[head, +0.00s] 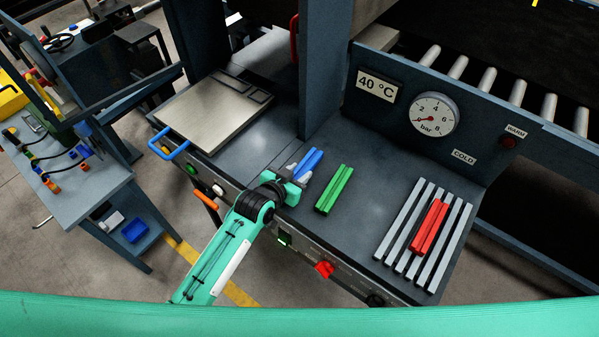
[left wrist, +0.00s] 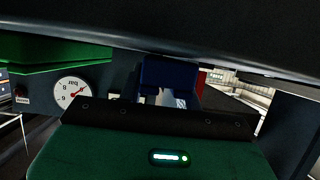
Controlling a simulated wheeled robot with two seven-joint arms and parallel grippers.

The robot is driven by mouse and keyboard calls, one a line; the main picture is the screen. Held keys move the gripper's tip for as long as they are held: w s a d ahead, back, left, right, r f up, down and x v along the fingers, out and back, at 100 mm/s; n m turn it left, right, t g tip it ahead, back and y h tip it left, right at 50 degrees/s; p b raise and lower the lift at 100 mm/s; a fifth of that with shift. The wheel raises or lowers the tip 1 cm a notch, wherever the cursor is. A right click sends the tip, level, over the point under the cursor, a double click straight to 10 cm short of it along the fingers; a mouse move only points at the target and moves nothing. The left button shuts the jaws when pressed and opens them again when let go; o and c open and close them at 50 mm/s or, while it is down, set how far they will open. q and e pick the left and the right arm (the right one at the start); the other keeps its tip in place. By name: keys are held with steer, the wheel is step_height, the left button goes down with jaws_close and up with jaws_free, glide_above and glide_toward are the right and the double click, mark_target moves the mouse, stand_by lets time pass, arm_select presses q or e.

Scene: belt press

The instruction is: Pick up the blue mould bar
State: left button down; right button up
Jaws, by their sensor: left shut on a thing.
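The blue mould bar (head: 309,162) is at the front of the dark bench, left of the green bar (head: 334,189). My left gripper (head: 301,173) reaches in from the front and is shut on the blue bar, with pale fingers on its two sides. In the left wrist view, which is upside down, the blue bar (left wrist: 168,72) is straight ahead, close to the dark bench surface. I cannot tell whether it touches the bench. The green bar (left wrist: 55,52) shows at upper left there. A red bar (head: 429,226) lies on a grey slatted rack (head: 404,222) at right. My right gripper is not in view.
A pale metal plate (head: 214,109) lies on the bench at left, with a blue handle (head: 172,143) at its front. A dark upright post (head: 322,70) stands behind the blue bar. A panel with a pressure gauge (head: 434,115) rises behind. Bare bench lies between green bar and rack.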

mark_target(298, 175)
arm_select(q)
step_height(298, 175, up, 20)
steer(key=b, duration=0.4)
